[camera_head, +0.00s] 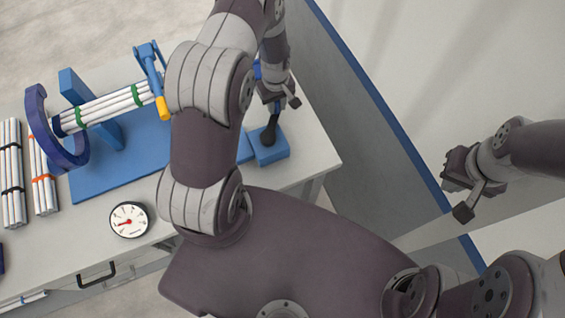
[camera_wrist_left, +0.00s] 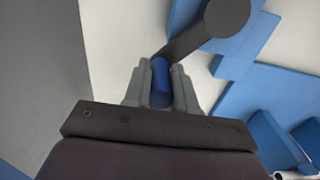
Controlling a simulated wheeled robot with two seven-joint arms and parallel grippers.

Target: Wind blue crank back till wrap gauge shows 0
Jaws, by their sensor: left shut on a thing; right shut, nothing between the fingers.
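The blue crank handle (camera_wrist_left: 160,84) stands between the fingers of my left gripper (camera_wrist_left: 160,92), which is shut on it. A dark crank arm (camera_wrist_left: 190,38) runs from the handle to a dark round hub (camera_wrist_left: 228,14). In the head view the dark hub (camera_head: 268,136) sits on a blue block (camera_head: 270,154) at the table's right end, below my left gripper (camera_head: 268,98). The round white gauge (camera_head: 128,220) lies near the table's front edge; its red needle points left, and its numbers are too small to read. My right gripper (camera_head: 460,186) is shut and empty, off the table.
White pipes (camera_head: 110,106) with green bands rest in the blue fixture, by a dark blue ring (camera_head: 42,125) and a yellow-tipped blue clamp (camera_head: 150,70). Banded pipe bundles (camera_head: 12,175) lie at left. My left arm hides part of the table. Right of the table is clear.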

